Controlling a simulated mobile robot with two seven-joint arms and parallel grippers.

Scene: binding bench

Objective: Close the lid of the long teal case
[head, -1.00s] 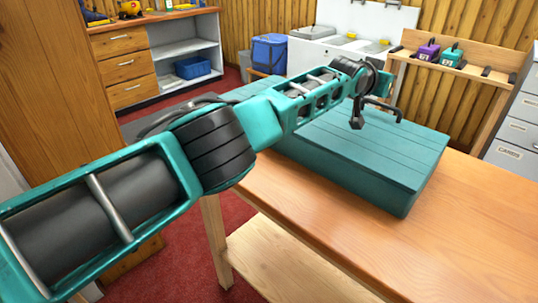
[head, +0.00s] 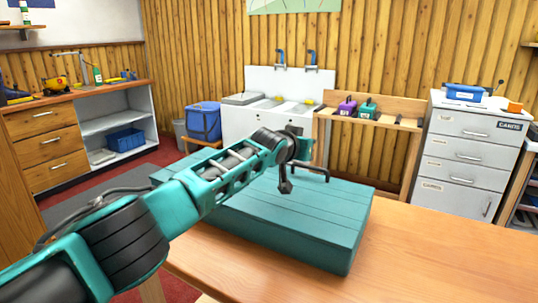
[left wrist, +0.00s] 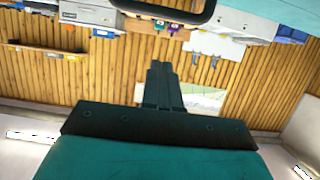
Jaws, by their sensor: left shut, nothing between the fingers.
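The long teal case (head: 310,222) stands on the wooden bench. Its plank-like lid lies flat across the top in the head view, with no raised edge or gap that I can see. My left arm reaches across the case from the left. My left gripper (head: 301,148) is just above the lid; its fingertips are hidden from the head. In the left wrist view the fingers (left wrist: 162,85) are together and empty, pointing towards the back wall. A dark looped handle (head: 316,168) is close to the gripper, and a dark loop (left wrist: 168,10) crosses the top of the left wrist view.
The bench top (head: 420,255) is clear right of the case. Behind it stand a sink unit (head: 262,118), a wooden rack (head: 395,112) with small purple and teal items, and a grey drawer cabinet (head: 465,150). A blue bin (head: 203,118) is at the back left.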

